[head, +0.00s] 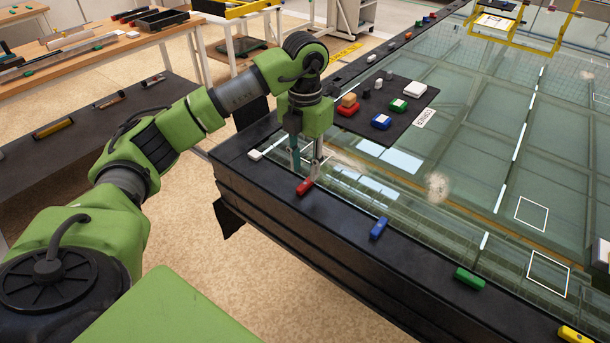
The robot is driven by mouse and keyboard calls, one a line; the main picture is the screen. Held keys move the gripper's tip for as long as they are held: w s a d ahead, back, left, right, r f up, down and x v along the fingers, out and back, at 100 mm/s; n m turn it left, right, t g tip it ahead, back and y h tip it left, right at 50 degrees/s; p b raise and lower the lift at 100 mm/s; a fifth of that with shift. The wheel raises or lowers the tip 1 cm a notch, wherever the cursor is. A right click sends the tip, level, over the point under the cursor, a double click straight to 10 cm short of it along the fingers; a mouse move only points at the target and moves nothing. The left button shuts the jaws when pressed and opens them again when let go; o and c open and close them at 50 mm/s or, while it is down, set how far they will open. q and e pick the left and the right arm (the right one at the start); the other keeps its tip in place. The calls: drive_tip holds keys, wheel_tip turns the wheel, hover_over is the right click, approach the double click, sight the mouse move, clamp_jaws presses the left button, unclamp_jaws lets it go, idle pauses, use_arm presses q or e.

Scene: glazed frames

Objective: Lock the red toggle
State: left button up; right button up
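The red toggle (304,187) is a small red block on the black border of the glass table, near its left corner. My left gripper (306,171) hangs over the border, pointing down, with its fingertips just above and behind the red toggle. Its two fingers stand apart with a gap between them, and nothing shows in the gap. I cannot tell whether a fingertip touches the toggle. My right gripper is not in view.
Along the same border sit a white toggle (255,155), a blue toggle (379,228), a green toggle (469,278) and a yellow toggle (574,335). A dark mat (400,133) with small coloured blocks lies on the glass. A yellow frame (515,38) stands farther back.

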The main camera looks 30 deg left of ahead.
sight(305, 183)
use_arm(q)
wheel_tip(305, 183, up, 8)
drive_tip(key=shift+f, duration=0.2)
idle(0.6)
